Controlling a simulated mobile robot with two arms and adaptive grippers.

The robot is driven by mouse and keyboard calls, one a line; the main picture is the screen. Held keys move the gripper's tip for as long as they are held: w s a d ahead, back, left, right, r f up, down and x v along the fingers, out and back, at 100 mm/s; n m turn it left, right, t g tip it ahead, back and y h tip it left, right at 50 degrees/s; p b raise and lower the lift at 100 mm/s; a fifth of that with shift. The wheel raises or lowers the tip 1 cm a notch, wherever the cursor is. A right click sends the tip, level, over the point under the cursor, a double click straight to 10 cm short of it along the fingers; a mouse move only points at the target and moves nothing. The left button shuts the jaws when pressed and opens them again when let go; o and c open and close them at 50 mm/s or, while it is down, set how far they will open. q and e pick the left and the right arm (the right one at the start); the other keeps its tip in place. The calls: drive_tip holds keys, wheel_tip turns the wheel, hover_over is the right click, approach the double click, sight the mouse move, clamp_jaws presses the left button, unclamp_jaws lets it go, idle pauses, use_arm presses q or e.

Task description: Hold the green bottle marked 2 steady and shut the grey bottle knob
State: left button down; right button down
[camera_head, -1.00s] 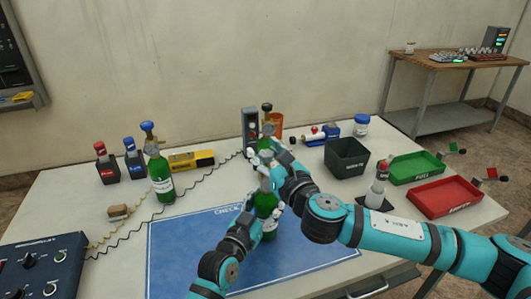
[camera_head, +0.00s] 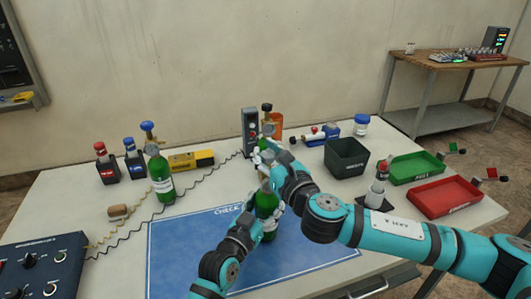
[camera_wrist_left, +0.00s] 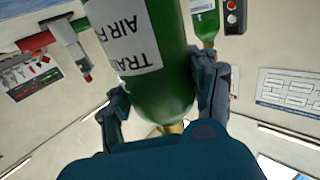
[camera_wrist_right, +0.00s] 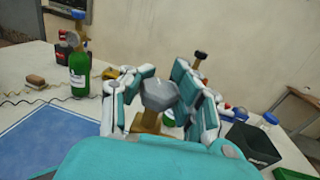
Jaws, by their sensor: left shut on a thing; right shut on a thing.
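The grey knob (camera_wrist_right: 158,93) sits on a brass valve (camera_wrist_right: 148,122) in the right wrist view. My right gripper (camera_wrist_right: 160,88) is shut on the knob, with a finger on each side. In the head view, my right gripper (camera_head: 264,162) is above my left gripper (camera_head: 258,214) and hides most of the knob.
A green bottle with a blue knob (camera_head: 160,174) stands at left, another with a black knob (camera_head: 267,124) at the back. A dark bin (camera_head: 347,158), green tray (camera_head: 416,167) and red tray (camera_head: 444,197) are at right. The blue mat (camera_head: 185,255) is clear at left.

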use_arm(q)
drive_tip(key=shift+w+a, duration=0.1)
drive_tip(key=shift+a, duration=0.15)
use_arm(e)
drive_tip(key=shift+s+a+f, duration=0.1)
drive_tip(key=shift+s+a, duration=0.05)
use_arm(q)
drive_tip(key=c, duration=2.1)
unclamp_jaws()
use_arm(e)
drive_tip(key=m+h, duration=0.1)
drive_tip(key=h, duration=0.1)
drive_tip(key=m+t+h, duration=0.1)
drive_tip(key=m+h, duration=0.1)
drive_tip(key=shift+a+t+h, duration=0.1)
drive_tip(key=shift+t+h, duration=0.2)
drive_tip(key=shift+h, duration=0.1)
use_arm(q)
clamp_jaws()
use_arm(e)
drive_tip(key=shift+m+h, duration=1)
drive_tip(key=shift+h, duration=0.4)
drive_tip(key=shift+d, duration=0.2)
drive_tip(key=c, duration=0.9)
unclamp_jaws()
use_arm(q)
drive_tip(key=shift+d, duration=0.1)
